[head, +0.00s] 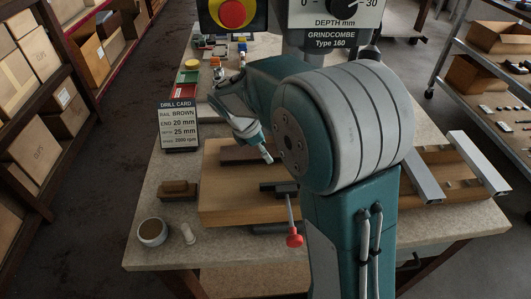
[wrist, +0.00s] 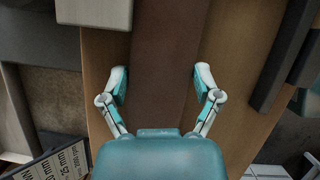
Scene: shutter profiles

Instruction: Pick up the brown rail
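The brown rail (head: 236,155) lies on a light wooden board (head: 225,206) on the bench, partly hidden by my arm in the head view. In the wrist view the brown rail (wrist: 162,50) runs from the top edge down between my two fingers. My gripper (wrist: 161,80) is open, with one finger on each side of the rail and a gap on both sides. In the head view my gripper (head: 256,146) is over the rail's right part. I cannot tell its exact height above the board.
A drill card (head: 178,125) reading "RAIL BROWN" stands at the left. A brush (head: 179,190), a mug (head: 153,232) and a small white cylinder (head: 188,234) are at front left. Metal profiles (head: 478,163) lie at right.

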